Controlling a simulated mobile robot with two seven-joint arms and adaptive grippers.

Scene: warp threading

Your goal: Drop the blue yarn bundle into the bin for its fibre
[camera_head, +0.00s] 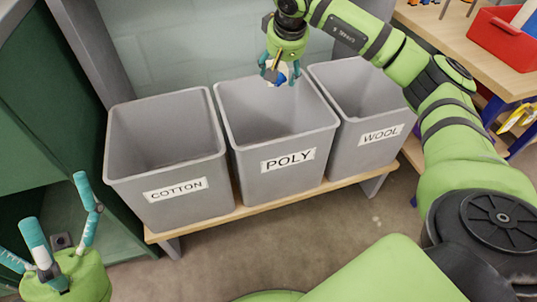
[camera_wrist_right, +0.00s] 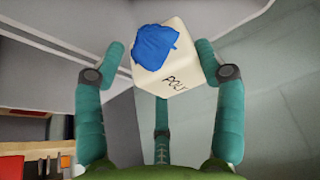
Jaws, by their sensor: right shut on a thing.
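My right gripper (camera_head: 279,72) is over the back of the grey bin marked POLY (camera_head: 235,110), the middle one of three. It is shut on the blue yarn bundle (camera_head: 283,76). In the right wrist view the bundle is a blue lump (camera_wrist_right: 155,47) on a cream block with POLY written on its side, between the teal fingers. The bins marked COTTON (camera_head: 125,160) and WOOL (camera_head: 345,95) stand to the left and right of it. The inside floors of the bins are hidden or look empty. My left gripper (camera_head: 55,225) is at the lower left, fingers spread, empty.
The bins stand on a low wooden bench (camera_head: 250,208) in front of a pale block wall (camera_head: 190,40). A wooden table with a red tray (camera_head: 502,40) is at the upper right. A green cabinet (camera_head: 45,110) stands at the left.

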